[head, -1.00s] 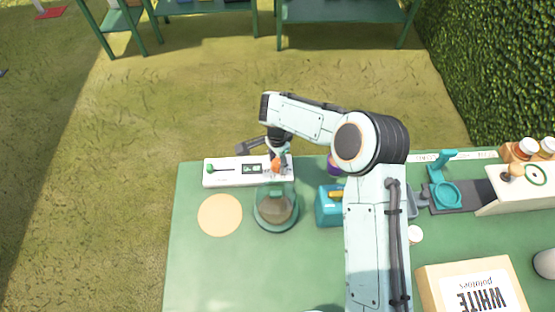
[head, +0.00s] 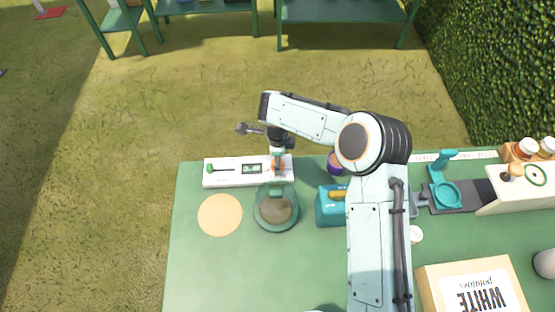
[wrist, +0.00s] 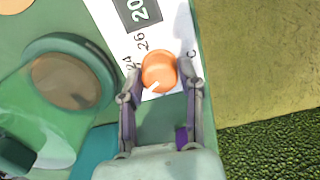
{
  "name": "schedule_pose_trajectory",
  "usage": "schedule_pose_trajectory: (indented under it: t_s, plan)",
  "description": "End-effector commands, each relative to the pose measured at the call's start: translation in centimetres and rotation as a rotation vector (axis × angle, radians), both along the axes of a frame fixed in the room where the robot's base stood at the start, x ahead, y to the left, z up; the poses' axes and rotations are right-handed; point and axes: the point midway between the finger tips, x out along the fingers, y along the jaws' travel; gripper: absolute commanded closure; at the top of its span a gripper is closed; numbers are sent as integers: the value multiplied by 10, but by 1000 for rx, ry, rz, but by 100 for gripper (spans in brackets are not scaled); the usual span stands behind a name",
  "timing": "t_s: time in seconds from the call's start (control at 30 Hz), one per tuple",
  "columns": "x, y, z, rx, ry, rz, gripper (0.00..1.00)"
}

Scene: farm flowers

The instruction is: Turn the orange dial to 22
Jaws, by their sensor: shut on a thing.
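The orange dial (wrist: 159,72) sits on the right end of a white control panel (head: 225,181) at the table's back edge. It also shows partly in the head view (head: 278,165) under my gripper. In the wrist view, my gripper (wrist: 160,84) has its two fingers closed on either side of the orange dial. The dial's white pointer mark shows on its near side. Printed 24, 26 and a C show around it. The panel's dark display (wrist: 138,10) shows digits that begin with 20; the rest is cut off.
A green slider knob (head: 210,168) is at the panel's left end. A glass dome on a green base (head: 276,222) stands just in front of the dial. A round tan mat (head: 220,215) lies to its left, and a teal box (head: 329,207) stands to its right.

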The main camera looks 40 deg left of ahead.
Motion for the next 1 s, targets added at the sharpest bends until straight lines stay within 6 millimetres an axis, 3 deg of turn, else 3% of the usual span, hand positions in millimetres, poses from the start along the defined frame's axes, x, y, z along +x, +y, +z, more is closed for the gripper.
schedule_pose_trajectory:
  t_s: [0.53, 0.57, 0.63, 1.0]
  plan:
    - [0, 0, -2, -1, 1, -24, 100]
    - [0, 0, -2, -1, 1, -24, 57]
    - [0, 0, -2, 0, 0, -24, 37]
    - [0, 0, 4, 1, -1, -25, 37]
